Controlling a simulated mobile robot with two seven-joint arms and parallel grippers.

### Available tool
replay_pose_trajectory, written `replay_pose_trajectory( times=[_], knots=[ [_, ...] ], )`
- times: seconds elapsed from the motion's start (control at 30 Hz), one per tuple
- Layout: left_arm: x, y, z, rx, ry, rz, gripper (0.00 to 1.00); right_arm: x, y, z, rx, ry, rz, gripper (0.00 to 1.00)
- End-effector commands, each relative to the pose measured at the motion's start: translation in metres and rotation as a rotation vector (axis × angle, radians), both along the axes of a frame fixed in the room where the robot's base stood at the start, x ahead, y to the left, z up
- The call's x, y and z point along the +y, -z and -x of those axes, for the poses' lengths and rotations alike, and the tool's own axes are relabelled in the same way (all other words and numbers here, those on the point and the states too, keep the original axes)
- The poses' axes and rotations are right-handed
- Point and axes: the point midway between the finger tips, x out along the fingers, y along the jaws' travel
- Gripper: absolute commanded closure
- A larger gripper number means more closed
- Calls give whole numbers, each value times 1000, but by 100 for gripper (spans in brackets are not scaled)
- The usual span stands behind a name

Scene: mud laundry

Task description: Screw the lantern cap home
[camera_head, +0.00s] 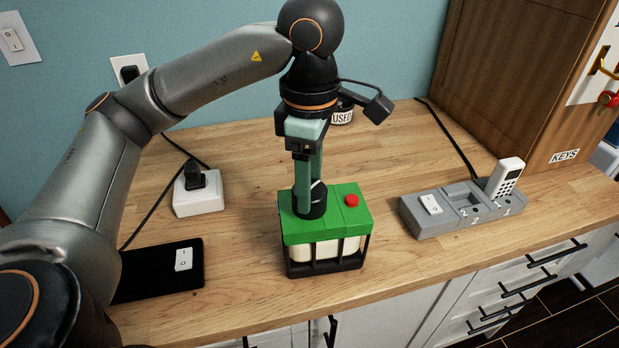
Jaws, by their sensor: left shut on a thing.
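The lantern (323,255) stands upright on the worktop, with a green top, a pale body and a black cage. A red button (352,200) is on the right of its top. The black round cap (309,207) is at the left of the green top, directly under my left gripper. My left gripper (310,186) points straight down and is shut on the cap, its green fingers hiding part of it. I cannot tell whether the cap sits fully down. My right gripper is not in view.
A grey charging dock (428,222) with a white handset (505,178) stands at the right. A white socket block (199,194) and a black pad (160,280) are at the left. A container labelled USED (342,116) stands behind. A wooden cabinet (510,70) rises back right.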

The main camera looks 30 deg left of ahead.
Motion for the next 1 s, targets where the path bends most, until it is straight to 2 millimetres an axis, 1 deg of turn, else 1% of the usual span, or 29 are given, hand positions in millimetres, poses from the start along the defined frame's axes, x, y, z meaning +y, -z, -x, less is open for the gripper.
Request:
replay_pose_trajectory(
  times=[0.07,0.33,0.6,0.7,0.87,0.9,1.0],
  knots=[
    [-1,-1,0,-2,27,2,72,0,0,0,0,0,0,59],
    [-1,-1,0,-2,36,2,72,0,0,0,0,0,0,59],
    [-1,0,0,-2,260,2,72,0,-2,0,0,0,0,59],
    [-1,0,0,-2,289,2,72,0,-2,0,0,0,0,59],
    [-1,0,0,-2,289,2,72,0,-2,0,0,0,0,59],
    [-1,0,0,-2,289,2,38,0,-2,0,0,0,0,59],
    [0,0,0,-2,288,2,26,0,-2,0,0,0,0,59]
  ],
)
